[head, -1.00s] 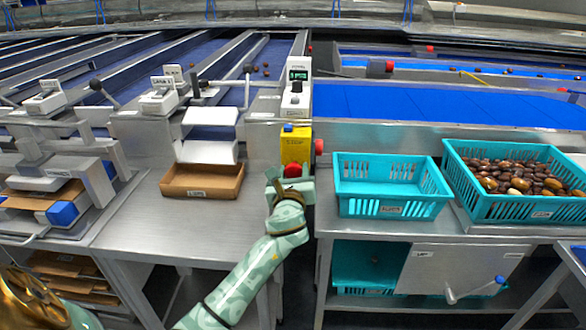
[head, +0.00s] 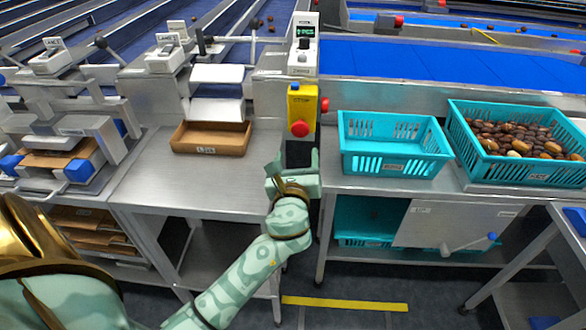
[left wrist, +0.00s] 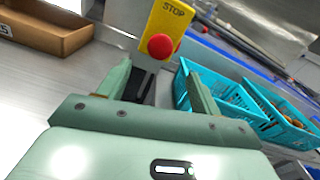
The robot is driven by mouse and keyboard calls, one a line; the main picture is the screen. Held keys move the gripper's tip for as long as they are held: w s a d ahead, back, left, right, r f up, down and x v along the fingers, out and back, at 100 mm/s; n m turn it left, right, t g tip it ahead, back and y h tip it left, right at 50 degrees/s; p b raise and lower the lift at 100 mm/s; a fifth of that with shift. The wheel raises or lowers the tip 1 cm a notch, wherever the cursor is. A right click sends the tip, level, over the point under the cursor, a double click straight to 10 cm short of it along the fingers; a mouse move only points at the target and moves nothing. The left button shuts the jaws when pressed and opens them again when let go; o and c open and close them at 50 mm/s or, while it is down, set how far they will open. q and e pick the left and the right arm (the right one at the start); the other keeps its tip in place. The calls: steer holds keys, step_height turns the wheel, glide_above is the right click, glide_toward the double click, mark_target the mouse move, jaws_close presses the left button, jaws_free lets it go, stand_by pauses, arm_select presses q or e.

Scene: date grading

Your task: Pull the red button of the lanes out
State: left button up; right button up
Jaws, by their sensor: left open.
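The red button (head: 299,129) sits on the front of a yellow box (head: 301,101) marked STOP, on a post between the two benches. In the left wrist view the red button (left wrist: 160,46) shows beyond and between the fingertips, with the yellow box (left wrist: 168,18) above it. My left gripper (head: 294,168) is below the button in the head view, apart from it. Its two fingers are spread and nothing is between them in the left wrist view (left wrist: 158,85). My right gripper is not in view.
A brown cardboard tray (head: 211,138) stands on the bench to the left. An empty teal crate (head: 394,165) and a teal crate of dates (head: 537,178) stand to the right. Another red knob (head: 325,105) sticks out at the yellow box's right side.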

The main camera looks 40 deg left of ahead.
arm_select(q)
steer(key=v, duration=0.5)
steer(key=shift+s+d, duration=0.1)
steer(key=shift+s, duration=0.05)
steer(key=shift+p, duration=0.3)
